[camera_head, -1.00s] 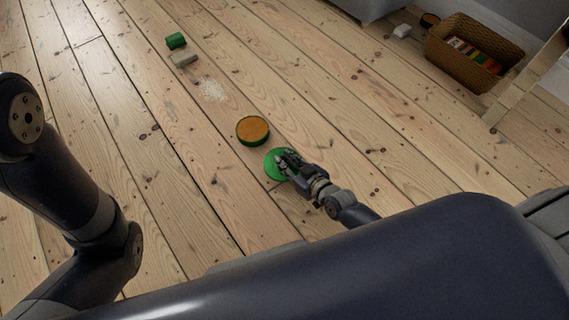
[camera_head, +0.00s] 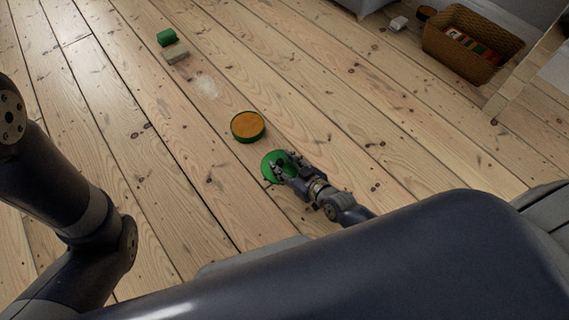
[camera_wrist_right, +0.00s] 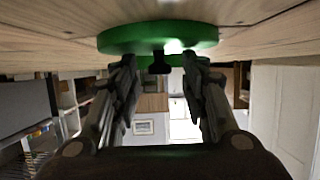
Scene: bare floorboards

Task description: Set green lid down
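The green lid (camera_head: 268,164) lies flat at floor level, just in front of the round tin, and looks to rest on the boards. In the right wrist view the picture is upside down, and the lid (camera_wrist_right: 158,36) is at the top with its dark knob (camera_wrist_right: 159,63) pointing between the fingers. My right gripper (camera_head: 285,166) is over the lid. Its fingers, seen in the wrist view (camera_wrist_right: 160,70), stand on either side of the knob with gaps showing, so it looks open. My left gripper is out of view; only my left arm shows.
A round tin with orange contents (camera_head: 248,127) stands beside the lid. Farther off are a pale spill (camera_head: 206,87), a beige block (camera_head: 176,54) and a green block (camera_head: 167,38). A wicker basket (camera_head: 456,58) stands at the upper right. Floor left of the tin is clear.

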